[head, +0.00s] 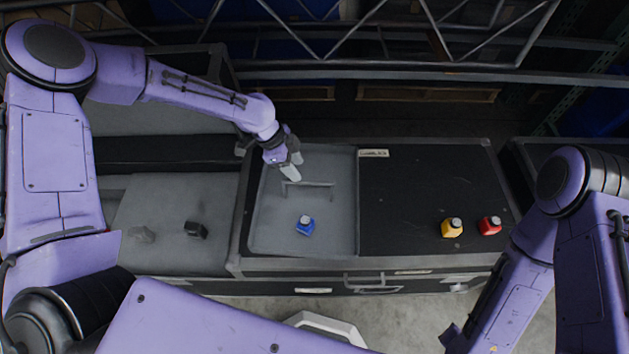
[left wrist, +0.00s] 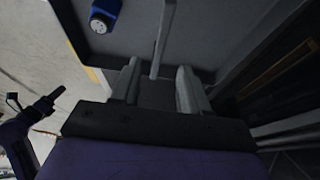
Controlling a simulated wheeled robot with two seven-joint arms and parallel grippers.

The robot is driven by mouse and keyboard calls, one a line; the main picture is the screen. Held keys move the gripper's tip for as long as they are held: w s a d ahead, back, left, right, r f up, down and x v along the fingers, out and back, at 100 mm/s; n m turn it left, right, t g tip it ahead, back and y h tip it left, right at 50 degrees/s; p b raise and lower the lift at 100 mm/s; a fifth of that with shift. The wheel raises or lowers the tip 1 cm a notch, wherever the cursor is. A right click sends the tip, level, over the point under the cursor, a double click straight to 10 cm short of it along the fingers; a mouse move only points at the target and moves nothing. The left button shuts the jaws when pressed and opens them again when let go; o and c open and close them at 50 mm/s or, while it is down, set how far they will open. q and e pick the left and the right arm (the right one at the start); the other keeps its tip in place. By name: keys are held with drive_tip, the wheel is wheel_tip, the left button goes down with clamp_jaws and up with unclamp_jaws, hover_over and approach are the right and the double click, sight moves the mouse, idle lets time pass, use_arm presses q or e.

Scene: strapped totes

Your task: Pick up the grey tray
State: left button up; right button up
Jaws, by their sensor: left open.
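The grey tray (head: 275,226) lies flat on the left part of a black case top in the head view. A thin grey bar handle (head: 322,185) stands up from it. A blue bottle (head: 305,225) with a pale cap is in the tray. My left gripper (head: 292,172) is open and empty above the tray's far part, close to the handle. In the left wrist view, the handle (left wrist: 161,42) shows beyond and between the open fingertips, and the blue bottle (left wrist: 104,14) is at the upper left.
A yellow bottle (head: 451,228) and a red bottle (head: 489,226) stand on the black case top (head: 410,190) right of the tray. A grey case surface with a small black object (head: 196,230) is at the left. A metal truss (head: 400,68) crosses behind.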

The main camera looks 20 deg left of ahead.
sight(307, 180)
use_arm(q)
drive_tip(key=shift+w+d+f, duration=0.1)
drive_tip(key=shift+w+f, duration=0.05)
drive_tip(key=shift+f, duration=0.25)
drive_tip(key=p+x, duration=0.1)
drive_tip(key=x, duration=0.8)
drive_tip(key=shift+d+f+p, duration=0.15)
drive_tip(key=shift+d+p, duration=0.15)
drive_tip(key=shift+p, duration=0.1)
drive_tip(key=shift+f+b, duration=0.25)
drive_tip(key=shift+b, duration=0.15)
clamp_jaws()
idle(0.9)
